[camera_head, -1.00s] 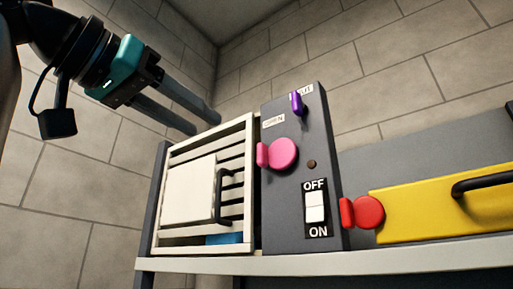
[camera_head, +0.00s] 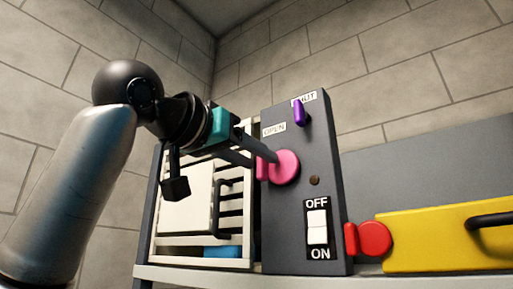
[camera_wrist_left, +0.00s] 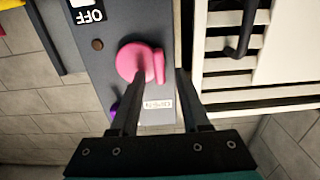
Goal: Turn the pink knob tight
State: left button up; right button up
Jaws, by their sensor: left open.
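The pink knob (camera_head: 284,167) sits on the front of the dark grey panel (camera_head: 280,225), below the OPEN label. Its flat tab points left in the head view. In the left wrist view the pink knob (camera_wrist_left: 137,62) lies just beyond the fingertips, its tab near the middle of the gap. My left gripper (camera_head: 262,165) is open, with its fingers reaching toward the knob. In the left wrist view the fingers of my left gripper (camera_wrist_left: 160,77) are spread on either side of the tab; I cannot tell whether they touch it. My right gripper does not show.
A purple lever (camera_head: 299,112) sits above the knob. An OFF/ON switch (camera_head: 317,227) is below. A red knob (camera_head: 374,239) and yellow panel (camera_head: 440,238) are at the right. A white slatted frame (camera_head: 155,245) with a black handle (camera_head: 220,205) stands left of the panel.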

pick_arm(q)
jog(key=shift+w+d, duration=0.3)
jog(key=shift+w, duration=0.1)
grip_shut()
dwell(0.4)
